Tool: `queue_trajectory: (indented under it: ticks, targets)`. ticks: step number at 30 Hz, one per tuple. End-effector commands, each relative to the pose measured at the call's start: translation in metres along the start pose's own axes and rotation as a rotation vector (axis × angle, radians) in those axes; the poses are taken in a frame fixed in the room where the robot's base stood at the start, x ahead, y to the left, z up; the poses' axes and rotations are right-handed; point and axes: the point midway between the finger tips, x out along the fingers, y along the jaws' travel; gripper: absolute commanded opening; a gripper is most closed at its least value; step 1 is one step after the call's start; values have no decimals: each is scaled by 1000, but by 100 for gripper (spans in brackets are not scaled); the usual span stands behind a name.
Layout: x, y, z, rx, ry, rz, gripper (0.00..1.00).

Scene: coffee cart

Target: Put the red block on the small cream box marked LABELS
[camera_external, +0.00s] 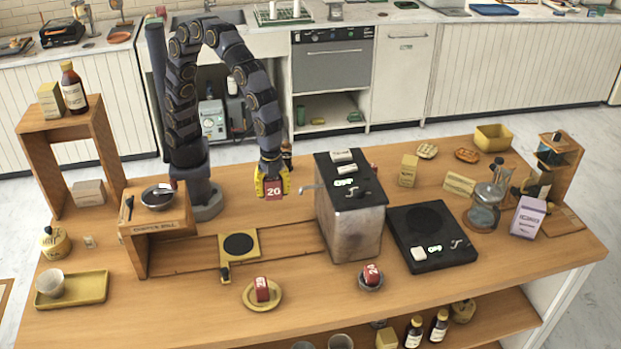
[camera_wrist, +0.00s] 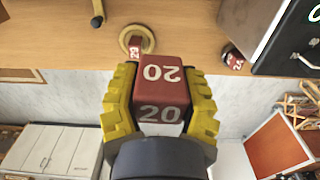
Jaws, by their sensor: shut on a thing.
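My gripper (camera_external: 272,186) has yellow fingers and is shut on a red block (camera_external: 274,190) marked 20. It holds the block in the air above the counter, left of the grey metal machine. In the wrist view the block (camera_wrist: 160,88) sits between both yellow fingers (camera_wrist: 160,105). Small cream boxes show in the external view: one upright (camera_external: 409,170) right of the machine, one lying (camera_external: 459,184) farther right, and one (camera_external: 88,193) under the left wooden shelf. Their print is too small to read, so I cannot tell which is marked LABELS.
Another red block (camera_external: 262,287) is on a yellow plate (camera_external: 248,303), and one (camera_external: 371,273) is in a small grey bowl (camera_external: 371,286). The tall machine (camera_external: 352,220) stands between my gripper and the boxes on the right. A black scale (camera_external: 432,240) lies beyond it. The front counter is mostly clear.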

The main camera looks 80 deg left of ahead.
Motion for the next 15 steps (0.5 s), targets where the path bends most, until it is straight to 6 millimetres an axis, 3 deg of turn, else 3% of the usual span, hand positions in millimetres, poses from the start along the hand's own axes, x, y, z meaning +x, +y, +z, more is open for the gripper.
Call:
queue_trajectory:
  ticks: [6, 15]
  targets:
    - [-45, -1, -1, -1, 4, -3, 9]
    - [-44, -37, 47, -279, -2, 2, 9]
